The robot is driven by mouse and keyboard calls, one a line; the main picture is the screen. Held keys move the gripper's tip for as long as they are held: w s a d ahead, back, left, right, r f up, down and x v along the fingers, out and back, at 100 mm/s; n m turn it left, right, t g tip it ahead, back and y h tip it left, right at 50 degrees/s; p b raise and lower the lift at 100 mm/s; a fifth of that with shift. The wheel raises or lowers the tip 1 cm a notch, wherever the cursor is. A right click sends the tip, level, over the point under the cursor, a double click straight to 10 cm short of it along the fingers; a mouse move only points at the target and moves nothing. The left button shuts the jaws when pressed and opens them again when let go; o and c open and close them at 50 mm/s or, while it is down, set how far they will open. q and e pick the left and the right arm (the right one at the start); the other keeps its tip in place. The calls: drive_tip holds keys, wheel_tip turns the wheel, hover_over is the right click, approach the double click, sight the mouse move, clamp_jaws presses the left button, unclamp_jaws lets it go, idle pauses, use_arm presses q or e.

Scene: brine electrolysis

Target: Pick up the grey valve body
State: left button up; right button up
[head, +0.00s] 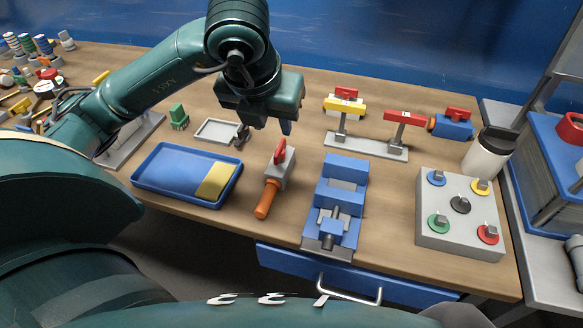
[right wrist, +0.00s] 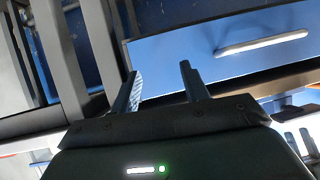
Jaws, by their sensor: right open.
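A grey valve body (head: 282,174) with a red lever on top lies on the table, right of the blue tray, with an orange cylinder at its near end. Nothing grips it. My left gripper (head: 286,127) hangs pointing down above and behind it, apart from it. One dark fingertip shows clearly, so I cannot tell how far its jaws are apart. My right gripper (right wrist: 159,70) shows only in the right wrist view; its two fingers are apart with nothing between them, facing a blue drawer front with a pale handle.
A blue tray (head: 148,183) holding a yellow block is left of the valve body; a blue vise (head: 328,225) is to its right. A stand (head: 366,147) with yellow and red parts is behind. A grey knob box (head: 460,235) and white bottle (head: 488,154) are at right.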

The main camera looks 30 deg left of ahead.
sight(277, 153)
use_arm(q)
drive_tip(key=b+x, duration=0.1)
drive_tip(key=x, duration=0.5)
drive_tip(key=shift+f, duration=0.35)
drive_tip(key=shift+s+x, duration=0.2)
drive_tip(key=shift+x, duration=1.15)
drive_tip(key=shift+s+x, duration=0.15)
drive_tip(key=shift+x, duration=1.15)
drive_tip(key=shift+a+f, duration=0.1)
drive_tip(key=shift+a, duration=0.05)
drive_tip(key=shift+c, duration=0.4)
clamp_jaws()
